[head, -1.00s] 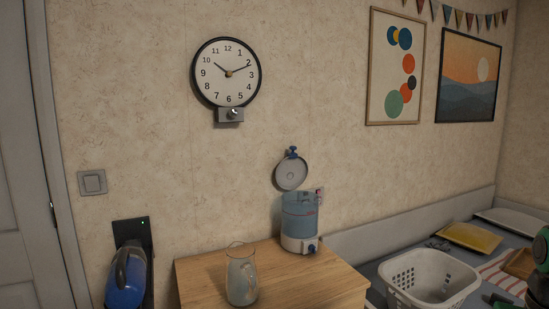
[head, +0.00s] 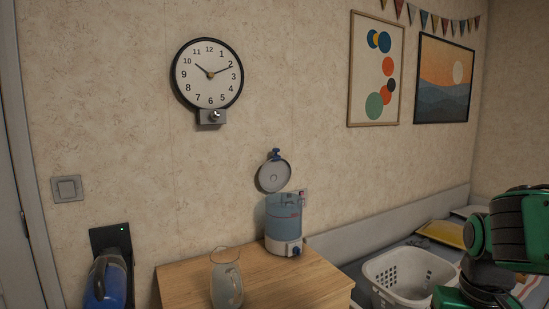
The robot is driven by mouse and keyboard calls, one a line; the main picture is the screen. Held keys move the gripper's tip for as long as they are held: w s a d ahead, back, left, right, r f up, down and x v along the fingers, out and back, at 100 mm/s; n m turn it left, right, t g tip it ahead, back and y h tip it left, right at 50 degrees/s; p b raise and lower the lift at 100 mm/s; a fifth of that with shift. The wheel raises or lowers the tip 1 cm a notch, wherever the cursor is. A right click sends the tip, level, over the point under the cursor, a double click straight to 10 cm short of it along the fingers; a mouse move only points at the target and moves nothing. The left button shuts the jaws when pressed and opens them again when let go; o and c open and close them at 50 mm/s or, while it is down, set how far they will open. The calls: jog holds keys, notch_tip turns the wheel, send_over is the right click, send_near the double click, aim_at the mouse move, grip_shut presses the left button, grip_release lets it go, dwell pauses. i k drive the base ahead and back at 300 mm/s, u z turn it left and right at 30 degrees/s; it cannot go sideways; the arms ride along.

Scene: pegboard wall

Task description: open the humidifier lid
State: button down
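The humidifier (head: 284,222) stands at the back of the wooden cabinet top, against the wall. It has a translucent blue tank and a white base with a blue knob. Its round grey lid (head: 273,177) stands tilted up above the tank, with a blue knob at its top edge, so the tank's top looks uncovered. My green and black arm shows at the right edge. My gripper cannot be made out, and no part of my arm touches the humidifier or lid.
A glass pitcher (head: 226,279) stands on the cabinet top (head: 186,280), front left of the humidifier. A white laundry basket (head: 408,279) is at the right. A blue device (head: 106,283) hangs on the wall at the left. A wall clock (head: 208,74) is above.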

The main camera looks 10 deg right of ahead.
aim_at(276, 173)
jog(key=i, duration=0.85)
jog(key=z, duration=0.05)
